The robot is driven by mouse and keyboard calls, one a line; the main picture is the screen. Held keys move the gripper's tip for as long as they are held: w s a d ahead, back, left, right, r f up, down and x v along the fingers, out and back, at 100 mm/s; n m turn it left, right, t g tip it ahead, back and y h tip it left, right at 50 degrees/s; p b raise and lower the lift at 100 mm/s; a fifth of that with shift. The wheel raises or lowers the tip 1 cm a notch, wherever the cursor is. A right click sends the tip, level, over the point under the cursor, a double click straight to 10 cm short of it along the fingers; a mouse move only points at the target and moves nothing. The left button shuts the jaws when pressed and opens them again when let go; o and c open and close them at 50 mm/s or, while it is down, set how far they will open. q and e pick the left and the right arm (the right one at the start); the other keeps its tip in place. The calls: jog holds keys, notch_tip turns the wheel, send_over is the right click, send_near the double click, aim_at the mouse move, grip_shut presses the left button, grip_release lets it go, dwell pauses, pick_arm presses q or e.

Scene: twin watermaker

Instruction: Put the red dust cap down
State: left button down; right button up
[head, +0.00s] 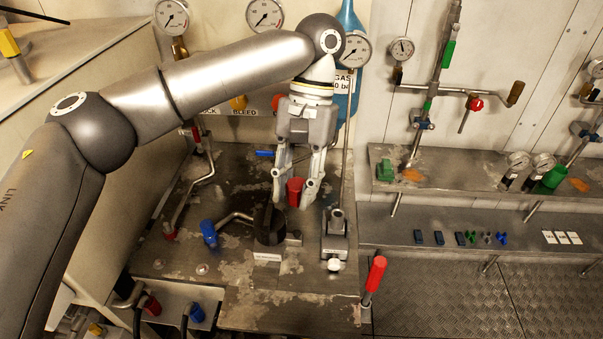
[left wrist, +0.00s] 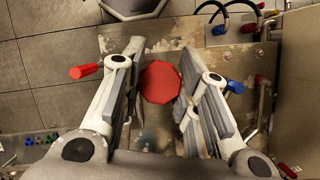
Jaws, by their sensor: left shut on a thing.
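The red dust cap (head: 295,191) is between the fingers of my left gripper (head: 293,197) in the head view, held above the worn metal bench top (head: 230,265). In the left wrist view the cap (left wrist: 160,82) shows as a red faceted disc between the two fingers of my left gripper (left wrist: 160,90). The gripper points down and is shut on the cap. Its exact height above the bench is hard to tell. My right gripper is in neither view.
A black round fitting (head: 268,222) stands just below and left of the cap. A metal clamp block (head: 335,238) stands to the right. Bare bench lies toward the front.

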pick_arm(q)
jog(key=shift+s+a+f+m+y, duration=0.2)
jog(key=shift+f+m, duration=0.15)
jog(key=shift+m, duration=0.25)
jog(key=shift+s+a+f+m+y, duration=0.1)
jog(key=shift+a+f+m+y, duration=0.1)
jog(key=shift+f+m, duration=0.3)
notch_tip(320, 180, down, 6)
jog(key=s+a+m+t+y, duration=0.1)
jog(key=a+m+t+y, duration=0.1)
jog(key=m, duration=0.8)
jog(key=shift+s+a+r+m+t, duration=0.15)
jog(key=shift+s+a+m+t, duration=0.25)
jog(key=shift+t, duration=0.5)
